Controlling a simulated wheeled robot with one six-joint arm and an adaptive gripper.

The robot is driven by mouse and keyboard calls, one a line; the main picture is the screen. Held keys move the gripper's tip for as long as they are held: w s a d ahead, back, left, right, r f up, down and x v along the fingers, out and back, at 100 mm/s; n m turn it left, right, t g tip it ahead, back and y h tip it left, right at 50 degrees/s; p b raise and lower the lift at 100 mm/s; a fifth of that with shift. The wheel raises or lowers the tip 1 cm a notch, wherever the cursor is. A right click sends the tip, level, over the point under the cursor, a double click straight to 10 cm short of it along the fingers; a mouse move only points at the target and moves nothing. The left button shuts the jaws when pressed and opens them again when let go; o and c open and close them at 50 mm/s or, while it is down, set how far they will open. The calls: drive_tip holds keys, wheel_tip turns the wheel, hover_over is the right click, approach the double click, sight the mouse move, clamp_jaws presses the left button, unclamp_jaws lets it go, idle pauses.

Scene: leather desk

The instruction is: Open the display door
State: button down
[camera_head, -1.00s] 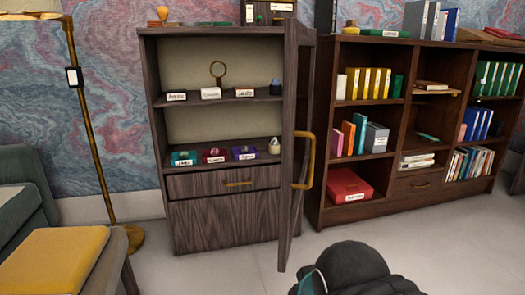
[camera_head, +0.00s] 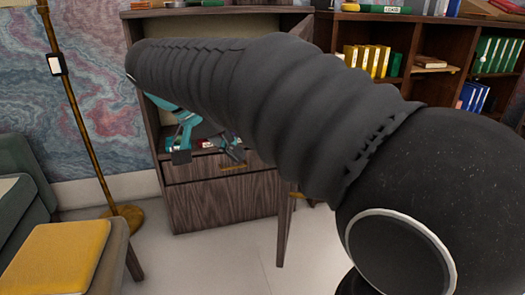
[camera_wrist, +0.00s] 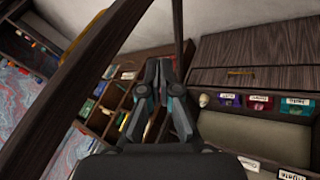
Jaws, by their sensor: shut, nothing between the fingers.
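The display door (camera_head: 285,235) stands partly open, swung out from the right side of the dark wood cabinet (camera_head: 225,205). My arm hides most of it in the head view. In the wrist view, the door's frame (camera_wrist: 85,75) runs diagonally at left, with its brass handle (camera_wrist: 88,35) at upper left. My gripper (camera_head: 207,154) is in front of the cabinet's shelves in the head view. In the wrist view my gripper (camera_wrist: 160,68) is shut and empty, between the door's frame and the cabinet's drawer in the picture. Contact with the door cannot be told.
Small labelled display pieces (camera_wrist: 260,103) sit on the cabinet shelf beside my gripper. A bookshelf (camera_head: 435,60) stands to the right. A floor lamp (camera_head: 85,130) and a seat with a yellow cushion (camera_head: 55,262) are at left. The floor in front is clear.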

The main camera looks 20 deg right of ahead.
drive_tip(key=d+f, duration=0.6)
drive_tip(key=d, duration=0.2)
drive_tip(key=shift+w+d+f+m+h, duration=0.2)
drive_tip(key=shift+m+h, duration=0.1)
drive_tip(key=shift+m, duration=0.1)
idle(0.5)
